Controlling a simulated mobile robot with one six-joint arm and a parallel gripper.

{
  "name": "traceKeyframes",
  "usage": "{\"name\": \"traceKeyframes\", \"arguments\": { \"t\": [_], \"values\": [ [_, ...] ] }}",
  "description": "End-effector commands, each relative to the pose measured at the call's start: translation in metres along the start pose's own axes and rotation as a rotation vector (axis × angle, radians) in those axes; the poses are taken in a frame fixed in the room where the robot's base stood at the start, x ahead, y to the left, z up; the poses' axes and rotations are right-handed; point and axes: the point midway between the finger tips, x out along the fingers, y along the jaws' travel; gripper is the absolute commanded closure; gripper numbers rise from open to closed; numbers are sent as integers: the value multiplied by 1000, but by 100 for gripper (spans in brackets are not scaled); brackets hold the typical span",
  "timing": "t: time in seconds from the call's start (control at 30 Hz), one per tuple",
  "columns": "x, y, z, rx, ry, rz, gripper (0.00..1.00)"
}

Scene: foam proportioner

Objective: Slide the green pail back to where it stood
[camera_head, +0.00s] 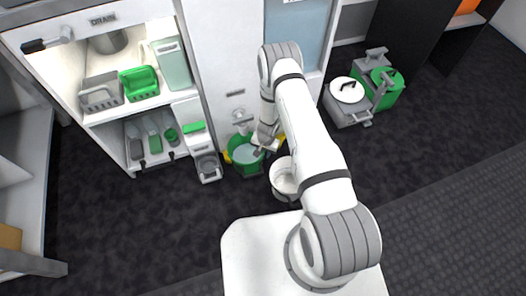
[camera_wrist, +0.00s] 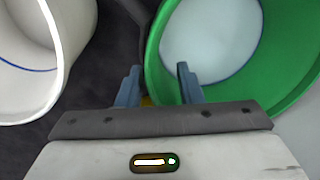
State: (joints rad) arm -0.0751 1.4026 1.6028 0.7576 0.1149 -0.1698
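The green pail (camera_head: 236,160) stands on the dark floor in front of the white cabinet, with a pale round surface inside. In the wrist view the green pail (camera_wrist: 292,62) fills the right side, its near-left wall running between my two fingers. My gripper (camera_wrist: 158,78) is open: the left finger is outside the pail, and the right finger overlaps its inside. Gaps show between the fingers and the wall. In the head view my gripper (camera_head: 262,149) is at the pail's right rim, partly hidden by my arm.
A white pail (camera_head: 284,184) stands close to the right of the green one; it also shows at left in the wrist view (camera_wrist: 66,28). A small grey-white container (camera_head: 208,168) stands to the left. Yellow parts (camera_head: 281,143) show behind. Open floor lies in front.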

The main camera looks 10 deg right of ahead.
Motion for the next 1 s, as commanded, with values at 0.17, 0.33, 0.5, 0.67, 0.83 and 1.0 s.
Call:
{"name": "traceKeyframes", "arguments": {
  "t": [0.17,0.33,0.5,0.67,0.83,1.0],
  "values": [
    [0,0,0,-1,0,0,82],
    [0,0,0,-1,0,0,96],
    [0,0,0,0,0,0,100],
    [0,0,0,0,0,1,100],
    [0,0,0,0,0,1,100],
    [0,0,0,1,0,1,100]
  ]
}}
